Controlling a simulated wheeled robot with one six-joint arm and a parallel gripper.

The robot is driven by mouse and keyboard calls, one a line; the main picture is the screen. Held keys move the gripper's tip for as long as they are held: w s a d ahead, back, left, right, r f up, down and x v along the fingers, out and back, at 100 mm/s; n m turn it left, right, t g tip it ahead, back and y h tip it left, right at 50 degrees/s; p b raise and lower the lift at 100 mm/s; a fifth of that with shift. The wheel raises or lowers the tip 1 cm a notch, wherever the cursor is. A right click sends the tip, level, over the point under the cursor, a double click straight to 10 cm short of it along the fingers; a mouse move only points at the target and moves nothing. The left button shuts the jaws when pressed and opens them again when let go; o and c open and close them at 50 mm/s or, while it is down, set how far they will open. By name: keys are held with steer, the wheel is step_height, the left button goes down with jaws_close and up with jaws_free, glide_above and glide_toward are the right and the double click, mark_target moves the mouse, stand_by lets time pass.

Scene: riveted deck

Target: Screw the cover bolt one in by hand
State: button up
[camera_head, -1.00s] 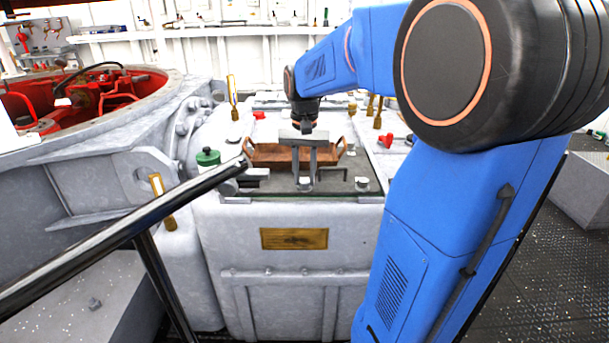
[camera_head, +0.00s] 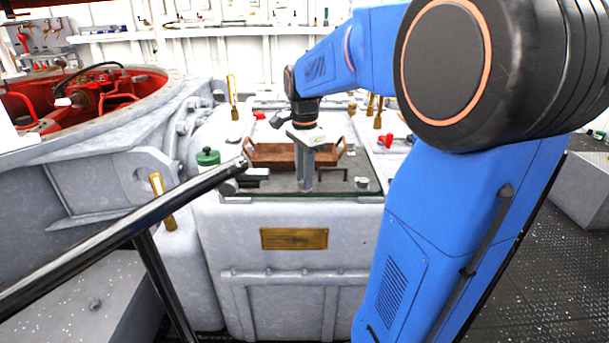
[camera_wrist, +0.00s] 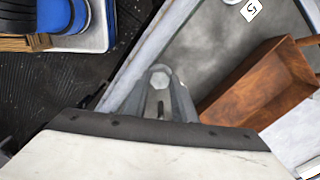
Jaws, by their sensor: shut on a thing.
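My gripper (camera_head: 305,186) points straight down at the front edge of the dark cover plate (camera_head: 338,187). In the wrist view, its fingers (camera_wrist: 160,100) are closed around a grey bolt with a hexagonal head (camera_wrist: 160,78). In the head view the fingers hide this bolt. The bolt is at the cover's front edge, but its lower end and thread are hidden, so I cannot tell how deep it sits. Another grey bolt head (camera_head: 362,182) stands on the cover's front right corner.
A brown wooden tray (camera_head: 265,153) lies behind my gripper, close to it. A dark bent rod (camera_head: 358,170) is to the right. A green-topped container (camera_head: 208,157) stands at left. A dark handrail (camera_head: 120,228) crosses the front left.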

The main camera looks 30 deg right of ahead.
steer(key=m, duration=0.4)
steer(key=shift+w+r+m, duration=0.1)
steer(key=shift+m, duration=0.2)
steer(key=m, duration=0.4)
steer(key=shift+m, duration=0.3)
steer(key=m, duration=0.9)
steer(key=shift+m, duration=0.4)
steer(key=o, duration=1)
steer(key=shift+o, duration=0.2)
